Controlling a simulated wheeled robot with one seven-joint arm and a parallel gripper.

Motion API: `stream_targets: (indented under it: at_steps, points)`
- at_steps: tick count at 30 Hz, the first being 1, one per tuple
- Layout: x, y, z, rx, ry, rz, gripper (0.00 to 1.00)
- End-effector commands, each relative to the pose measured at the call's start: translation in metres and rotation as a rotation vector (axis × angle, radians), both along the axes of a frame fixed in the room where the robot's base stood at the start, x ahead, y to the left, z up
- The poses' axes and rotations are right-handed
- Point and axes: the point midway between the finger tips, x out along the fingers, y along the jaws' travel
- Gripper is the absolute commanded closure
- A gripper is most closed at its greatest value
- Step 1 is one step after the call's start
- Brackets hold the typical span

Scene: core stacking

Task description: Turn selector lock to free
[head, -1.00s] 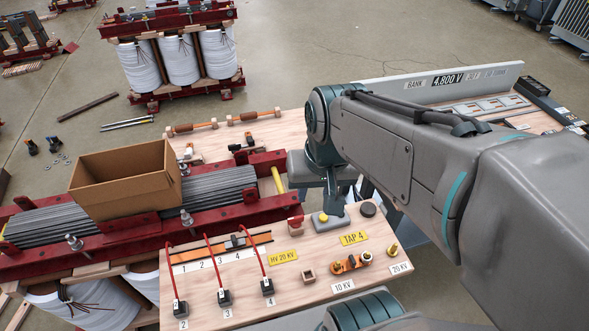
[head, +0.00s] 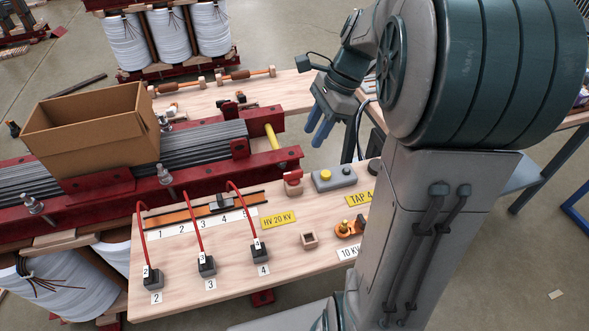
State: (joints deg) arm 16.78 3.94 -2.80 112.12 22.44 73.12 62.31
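A slide selector rail (head: 205,210) in orange, with a dark slider (head: 222,204) on it, lies on the wooden board above a row of numbers. A small red fitting (head: 292,182) stands on the board beyond the rail's right end; it may be the selector lock, but its setting is too small to read. My gripper (head: 318,128) is above the far side of the board, behind the grey box with a yellow button. Its two blue fingers point down with a gap between them and nothing visible in it. It is apart from the red fitting.
Red cables with black plugs (head: 207,265) rise from the board's front left. The grey button box (head: 333,178) is right of the red fitting. An orange terminal piece (head: 346,228) is partly covered by my arm. An open cardboard box (head: 92,135) sits on the core at left.

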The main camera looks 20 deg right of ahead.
Motion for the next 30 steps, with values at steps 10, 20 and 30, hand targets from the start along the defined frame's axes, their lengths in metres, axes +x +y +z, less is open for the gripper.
stream_targets:
  at_steps: [10,20,30]
  points:
    - [-0.001,0.030,-0.073,0.000,0.003,0.005,0.66]
    - [-0.001,0.044,-0.106,-0.001,0.001,0.005,0.66]
    - [-0.001,0.045,-0.108,-0.002,-0.001,0.004,0.69]
